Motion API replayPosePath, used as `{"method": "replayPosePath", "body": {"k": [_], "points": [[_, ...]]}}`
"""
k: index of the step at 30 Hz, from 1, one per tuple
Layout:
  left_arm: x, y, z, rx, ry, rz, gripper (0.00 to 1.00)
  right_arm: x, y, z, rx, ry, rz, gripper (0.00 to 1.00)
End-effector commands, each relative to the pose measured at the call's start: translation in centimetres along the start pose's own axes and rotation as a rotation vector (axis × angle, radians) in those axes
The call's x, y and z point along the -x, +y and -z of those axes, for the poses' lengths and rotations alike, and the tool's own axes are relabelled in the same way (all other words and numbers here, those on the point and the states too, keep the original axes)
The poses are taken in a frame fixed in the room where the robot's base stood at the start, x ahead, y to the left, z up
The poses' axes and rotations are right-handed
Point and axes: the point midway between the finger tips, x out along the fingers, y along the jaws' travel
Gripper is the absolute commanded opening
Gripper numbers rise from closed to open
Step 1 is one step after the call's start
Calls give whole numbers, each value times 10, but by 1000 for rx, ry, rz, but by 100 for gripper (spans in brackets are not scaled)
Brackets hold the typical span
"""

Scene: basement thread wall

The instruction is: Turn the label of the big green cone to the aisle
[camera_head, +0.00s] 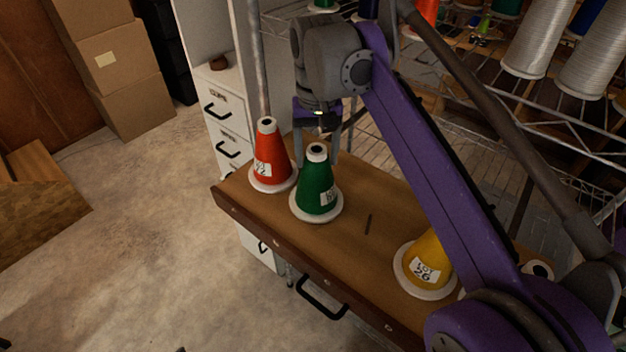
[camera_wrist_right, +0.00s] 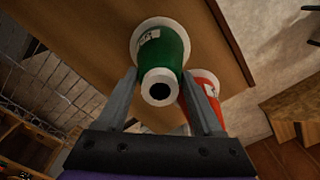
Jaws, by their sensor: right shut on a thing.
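The big green cone (camera_head: 317,187) stands upright on the wooden worktop (camera_head: 350,238), on a white round base. Its white label faces the front right in the head view. In the right wrist view the green cone (camera_wrist_right: 164,52) sits between the fingers, and part of its label shows on the left side. My right gripper (camera_head: 318,152) is shut on the upper part of the cone; its fingers also show in the right wrist view (camera_wrist_right: 158,88). My left gripper is not in view.
A red cone (camera_head: 268,160) stands close at the left of the green one. A yellow cone (camera_head: 427,262) stands to the right, partly behind my purple arm. A wire rack (camera_head: 500,136) with spools rises behind. Open floor (camera_head: 150,225) lies at the left.

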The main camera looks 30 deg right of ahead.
Motion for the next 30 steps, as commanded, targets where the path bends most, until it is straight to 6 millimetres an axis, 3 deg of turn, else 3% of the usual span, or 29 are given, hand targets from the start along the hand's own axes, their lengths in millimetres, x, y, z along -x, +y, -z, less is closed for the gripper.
{"method": "replayPosePath", "body": {"k": [20, 30], "points": [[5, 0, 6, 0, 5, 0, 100, 5, 0, 0, -11, 0, 0, 19], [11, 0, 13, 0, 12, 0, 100, 6, 0, 0, -371, 1, 0, 19]]}}
